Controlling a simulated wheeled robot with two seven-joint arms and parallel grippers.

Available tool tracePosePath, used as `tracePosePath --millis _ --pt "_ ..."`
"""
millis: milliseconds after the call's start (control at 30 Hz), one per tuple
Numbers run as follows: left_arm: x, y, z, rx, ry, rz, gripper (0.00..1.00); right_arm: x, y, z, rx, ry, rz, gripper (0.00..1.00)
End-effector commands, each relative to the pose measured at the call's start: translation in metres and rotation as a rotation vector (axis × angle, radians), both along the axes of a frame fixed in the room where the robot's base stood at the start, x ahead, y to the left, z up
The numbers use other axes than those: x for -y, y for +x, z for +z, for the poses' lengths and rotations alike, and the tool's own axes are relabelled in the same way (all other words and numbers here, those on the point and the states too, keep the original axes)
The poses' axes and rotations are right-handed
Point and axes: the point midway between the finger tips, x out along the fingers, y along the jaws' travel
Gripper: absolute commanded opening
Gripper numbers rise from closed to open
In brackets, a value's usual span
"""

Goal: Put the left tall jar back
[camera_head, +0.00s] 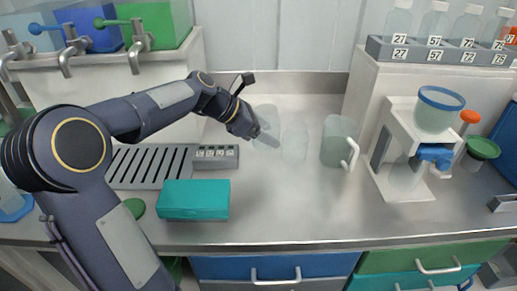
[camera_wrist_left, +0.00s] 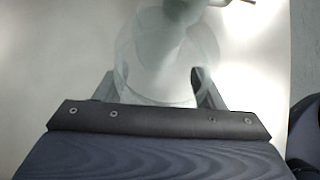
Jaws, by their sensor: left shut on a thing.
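Two clear, faint tall jars stand near the back middle of the steel counter in the head view. The left tall jar (camera_head: 266,115) is at my left gripper (camera_head: 268,139), which is shut on it. The right tall jar (camera_head: 295,144) stands just to the right, close to the fingertips. In the left wrist view the jar (camera_wrist_left: 160,85) sits between the two fingers of my left gripper (camera_wrist_left: 157,90). Its clear wall makes its base hard to see, so I cannot tell whether it touches the counter. My right gripper is not in view.
A grey-green jug (camera_head: 338,141) with a white handle stands right of the jars. A white dispenser (camera_head: 400,150) is farther right. A teal box (camera_head: 194,200) and a numbered grey block (camera_head: 216,156) lie left. The front middle counter is clear.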

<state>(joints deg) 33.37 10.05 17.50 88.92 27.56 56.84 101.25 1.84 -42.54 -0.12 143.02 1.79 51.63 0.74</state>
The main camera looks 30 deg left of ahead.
Motion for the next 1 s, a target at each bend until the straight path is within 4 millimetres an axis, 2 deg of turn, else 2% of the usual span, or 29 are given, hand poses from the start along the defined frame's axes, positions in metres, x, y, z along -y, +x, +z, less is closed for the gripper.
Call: tracePosePath --millis 33,100,400,500,600,967,1000 --pt "-0.007 0.003 -0.010 0.000 -0.002 0.003 0.12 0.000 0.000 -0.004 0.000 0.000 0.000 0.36" --pt "-0.013 0.004 -0.017 0.001 -0.002 0.002 0.12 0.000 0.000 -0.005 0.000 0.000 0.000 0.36" --pt "-0.027 0.010 -0.035 0.001 0.000 0.002 0.12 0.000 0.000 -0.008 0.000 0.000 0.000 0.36" --pt "-0.026 0.009 -0.053 -0.001 -0.003 0.001 0.12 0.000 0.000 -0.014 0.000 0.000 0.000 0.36" --pt "-0.026 0.009 -0.063 0.001 0.000 0.001 0.12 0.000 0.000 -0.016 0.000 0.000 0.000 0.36" --pt "-0.026 0.009 -0.066 0.002 0.000 0.000 0.12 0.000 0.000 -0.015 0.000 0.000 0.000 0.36" --pt "-0.026 0.009 -0.066 0.002 0.001 -0.001 0.64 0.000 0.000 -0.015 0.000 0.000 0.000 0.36"
